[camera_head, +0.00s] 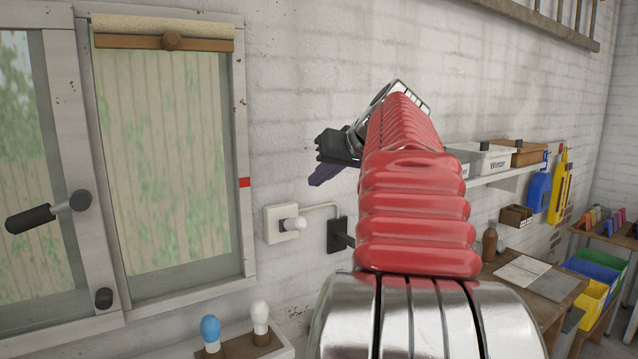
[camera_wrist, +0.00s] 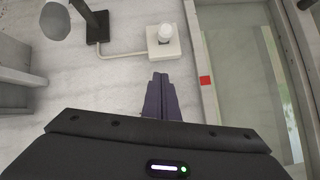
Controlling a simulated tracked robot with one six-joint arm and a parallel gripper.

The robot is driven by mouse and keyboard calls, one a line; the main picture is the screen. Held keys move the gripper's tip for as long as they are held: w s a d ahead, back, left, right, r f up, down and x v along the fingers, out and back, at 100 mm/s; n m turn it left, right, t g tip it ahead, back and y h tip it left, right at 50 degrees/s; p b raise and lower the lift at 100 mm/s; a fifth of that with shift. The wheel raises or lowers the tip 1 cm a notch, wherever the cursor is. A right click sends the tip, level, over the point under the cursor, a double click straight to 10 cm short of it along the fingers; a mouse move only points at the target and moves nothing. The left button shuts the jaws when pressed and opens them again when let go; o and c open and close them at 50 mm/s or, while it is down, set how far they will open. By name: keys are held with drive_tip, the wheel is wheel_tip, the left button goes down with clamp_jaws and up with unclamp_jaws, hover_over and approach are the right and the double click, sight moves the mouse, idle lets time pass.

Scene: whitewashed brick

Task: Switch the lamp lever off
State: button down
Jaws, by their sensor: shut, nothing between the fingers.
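The lamp is a white bulb (camera_head: 294,223) on a square white wall base (camera_head: 275,234), right of the window. I cannot tell whether it is lit. A thin conduit runs from it to a black switch plate (camera_head: 333,236) with a dark lever, partly hidden by my arm. In the wrist view, where the scene is turned over, the bulb (camera_wrist: 165,33) is at top centre and the switch plate (camera_wrist: 97,28) is at its left. A dark lever sticks up from the plate. My gripper (camera_head: 325,176) is shut and empty, above the lamp and apart from the lever (camera_wrist: 82,8).
A window with a roller blind (camera_head: 165,35) and a handle (camera_head: 48,213) is at the left. A bench with bulbs (camera_head: 211,330) is below. A shelf (camera_head: 512,178) with boxes and a worktable (camera_head: 530,285) stand at the right. The wall around the lamp is clear.

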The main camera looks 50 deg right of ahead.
hover_over(302, 218)
drive_tip(key=w+d, duration=0.2)
wheel_tip(302, 218, down, 5)
drive_tip(key=shift+s+a+f, duration=0.15)
drive_tip(key=shift+s+f, duration=0.05)
drive_tip(key=shift+f, duration=0.4)
drive_tip(key=shift+s+a+f, duration=0.2)
drive_tip(key=shift+f, duration=0.35)
drive_tip(key=shift+s+a+f, duration=0.15)
drive_tip(key=shift+s+f, duration=0.05)
drive_tip(key=shift+f, duration=0.4)
